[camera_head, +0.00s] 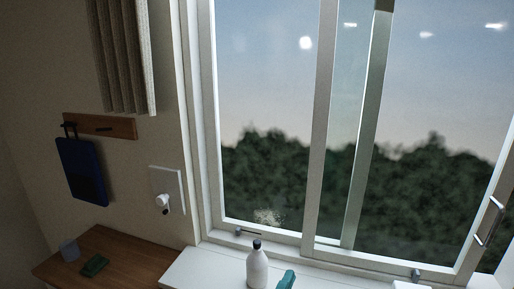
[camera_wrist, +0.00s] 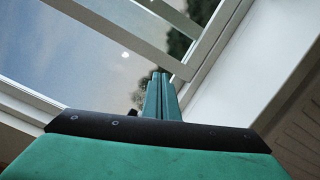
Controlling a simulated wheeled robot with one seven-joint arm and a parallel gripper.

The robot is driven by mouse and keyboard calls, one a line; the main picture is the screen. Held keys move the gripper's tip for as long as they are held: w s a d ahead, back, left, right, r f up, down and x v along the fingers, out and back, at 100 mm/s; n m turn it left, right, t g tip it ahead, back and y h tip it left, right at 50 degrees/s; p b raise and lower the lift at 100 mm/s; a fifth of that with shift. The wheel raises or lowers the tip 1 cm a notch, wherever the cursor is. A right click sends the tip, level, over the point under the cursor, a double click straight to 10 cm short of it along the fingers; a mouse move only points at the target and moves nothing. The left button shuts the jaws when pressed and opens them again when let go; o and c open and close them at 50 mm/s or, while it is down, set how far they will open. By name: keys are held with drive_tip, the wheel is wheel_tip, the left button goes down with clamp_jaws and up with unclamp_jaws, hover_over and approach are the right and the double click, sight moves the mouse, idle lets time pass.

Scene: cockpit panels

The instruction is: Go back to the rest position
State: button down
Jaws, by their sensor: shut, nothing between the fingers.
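My gripper (camera_wrist: 160,76) shows in the wrist view as two teal fingers pressed together, shut and empty. Its fingertips appear in front of the lower part of the window frame; how far apart they are from it I cannot tell. In the head view a small teal shape (camera_head: 287,279) at the bottom edge, right of the white bottle (camera_head: 257,268), may be my fingertip or a separate object; I cannot tell. The rest of my arm is not in the head view.
A sliding window (camera_head: 318,150) with a handle (camera_head: 490,222) fills the right. A white sill (camera_head: 210,268) runs below it. A blue board (camera_head: 82,172) hangs on the wall.

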drive_tip(key=s+a+f+m+y, duration=0.3)
drive_tip(key=s+f+y, duration=0.4)
drive_tip(key=s+f, duration=1.05)
drive_tip(key=s+a+m, duration=0.2)
drive_tip(key=s+m, duration=0.5)
drive_tip(key=s, duration=0.4)
drive_tip(key=s+a+f+m+y, duration=0.1)
drive_tip(key=s+a+m, duration=0.1)
drive_tip(key=s+m, duration=0.4)
drive_tip(key=s, duration=0.5)
drive_tip(key=shift+a+f+m+g+y, duration=0.3)
drive_tip(key=shift+a+m, duration=0.1)
